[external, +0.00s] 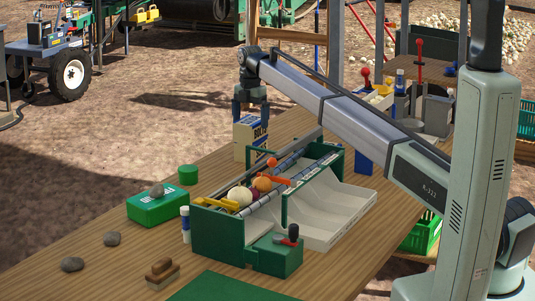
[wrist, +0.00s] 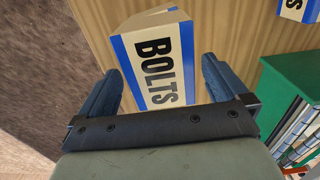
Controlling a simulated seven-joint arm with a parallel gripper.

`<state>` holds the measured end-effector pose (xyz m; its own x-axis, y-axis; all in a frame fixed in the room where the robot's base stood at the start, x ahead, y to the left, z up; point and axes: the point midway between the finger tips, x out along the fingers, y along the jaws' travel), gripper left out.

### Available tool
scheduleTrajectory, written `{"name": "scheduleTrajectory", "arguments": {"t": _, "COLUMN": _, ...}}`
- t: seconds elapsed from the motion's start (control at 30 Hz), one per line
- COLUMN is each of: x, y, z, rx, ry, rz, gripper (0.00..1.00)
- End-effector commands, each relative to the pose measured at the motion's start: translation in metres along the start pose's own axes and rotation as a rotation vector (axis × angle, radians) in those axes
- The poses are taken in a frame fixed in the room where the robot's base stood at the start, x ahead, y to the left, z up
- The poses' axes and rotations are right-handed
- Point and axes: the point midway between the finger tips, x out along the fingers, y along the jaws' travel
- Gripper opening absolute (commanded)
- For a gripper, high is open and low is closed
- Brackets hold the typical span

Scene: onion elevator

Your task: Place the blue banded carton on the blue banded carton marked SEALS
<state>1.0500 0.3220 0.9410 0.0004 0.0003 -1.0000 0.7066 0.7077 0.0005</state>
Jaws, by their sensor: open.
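A cream carton with blue bands, marked BOLTS (external: 246,138), stands upright on the wooden table behind the green machine. It also shows in the wrist view (wrist: 152,62). My gripper (external: 251,113) is open above the carton, pointing down. In the wrist view its two fingers (wrist: 158,85) sit to either side of the carton's marked face, with gaps visible. A second blue banded carton (wrist: 298,9) is cut off at the top right of the wrist view; only the end of its lettering shows. In the external view a blue box (external: 365,158), partly behind my arm, is probably this one; its marking is hidden.
The green machine with white trays (external: 325,208) fills mid-table and holds onions (external: 240,197). Bottles and a red-handled lever (external: 419,62) stand at the back right.

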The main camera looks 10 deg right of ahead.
Motion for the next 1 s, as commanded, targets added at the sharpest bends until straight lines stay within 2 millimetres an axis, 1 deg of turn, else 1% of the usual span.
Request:
{"name": "scheduleTrajectory", "arguments": {"t": 0.03, "x": -0.010, "y": 0.001, "z": 0.001, "rx": 0.000, "ry": -0.001, "rz": 0.001, "gripper": 1.00}}
{"name": "scheduleTrajectory", "arguments": {"t": 0.1, "x": -0.024, "y": 0.001, "z": 0.001, "rx": 0.000, "ry": -0.001, "rz": 0.002, "gripper": 1.00}}
{"name": "scheduleTrajectory", "arguments": {"t": 0.3, "x": -0.061, "y": 0.001, "z": 0.001, "rx": 0.000, "ry": -0.001, "rz": 0.002, "gripper": 1.00}}
{"name": "scheduleTrajectory", "arguments": {"t": 0.5, "x": -0.085, "y": 0.001, "z": 0.000, "rx": 0.000, "ry": 0.000, "rz": 0.001, "gripper": 1.00}}
{"name": "scheduleTrajectory", "arguments": {"t": 0.7, "x": -0.096, "y": 0.000, "z": 0.000, "rx": 0.000, "ry": 0.000, "rz": 0.000, "gripper": 1.00}}
{"name": "scheduleTrajectory", "arguments": {"t": 1.0, "x": -0.096, "y": 0.000, "z": 0.000, "rx": 0.000, "ry": 0.000, "rz": 0.000, "gripper": 1.00}}
